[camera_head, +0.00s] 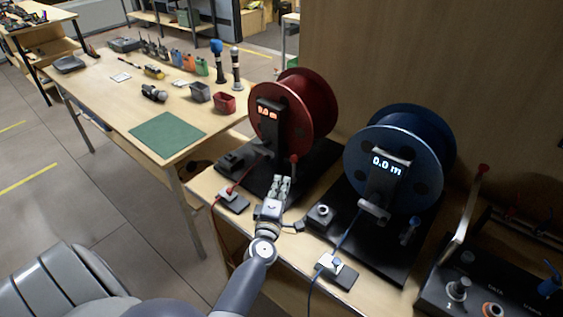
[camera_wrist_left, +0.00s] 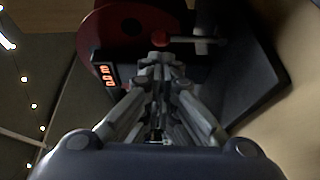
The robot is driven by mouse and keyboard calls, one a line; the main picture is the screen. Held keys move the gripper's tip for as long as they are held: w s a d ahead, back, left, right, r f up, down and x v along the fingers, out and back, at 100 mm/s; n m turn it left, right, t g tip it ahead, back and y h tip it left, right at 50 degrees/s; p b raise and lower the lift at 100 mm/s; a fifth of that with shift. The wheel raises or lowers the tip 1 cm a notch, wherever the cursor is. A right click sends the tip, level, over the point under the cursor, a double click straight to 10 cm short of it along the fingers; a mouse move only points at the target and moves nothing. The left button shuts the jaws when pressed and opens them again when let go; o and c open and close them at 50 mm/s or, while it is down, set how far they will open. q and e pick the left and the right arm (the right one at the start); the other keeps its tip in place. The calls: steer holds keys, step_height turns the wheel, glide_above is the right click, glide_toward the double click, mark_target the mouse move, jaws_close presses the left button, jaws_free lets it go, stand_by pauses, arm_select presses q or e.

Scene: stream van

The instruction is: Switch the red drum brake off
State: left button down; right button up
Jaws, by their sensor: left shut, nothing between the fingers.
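The red drum (camera_head: 318,95) stands on a black base plate (camera_head: 318,165), with a lit display (camera_head: 268,112) on its front face. Its brake lever (camera_head: 294,160) has a red knob and rises close to my left gripper (camera_head: 283,183). My left gripper is shut with nothing in it, just in front of the drum base. In the left wrist view the red knob (camera_wrist_left: 160,38) is just beyond the shut fingertips (camera_wrist_left: 160,60), and the lever's bar extends right from it. I cannot tell whether the fingertips touch the knob. My right gripper is not in view.
A blue drum (camera_head: 400,150) on its own black base stands to the right. A control panel (camera_head: 490,290) with a tall red-tipped lever (camera_head: 468,210) is at far right. Small cable boxes (camera_head: 234,200) sit along the front edge. A table with a green mat (camera_head: 166,134) is left.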

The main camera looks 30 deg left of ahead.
mark_target(294, 169)
arm_select(q)
steer(key=shift+s+a+f+n+y, duration=0.1)
steer(key=shift+a+f+n+y, duration=0.1)
steer(key=shift+a+n+y, duration=0.45)
steer(key=shift+a, duration=0.1)
steer(key=x, duration=1)
steer(key=shift+f, duration=0.25)
steer(key=shift+b, duration=0.35)
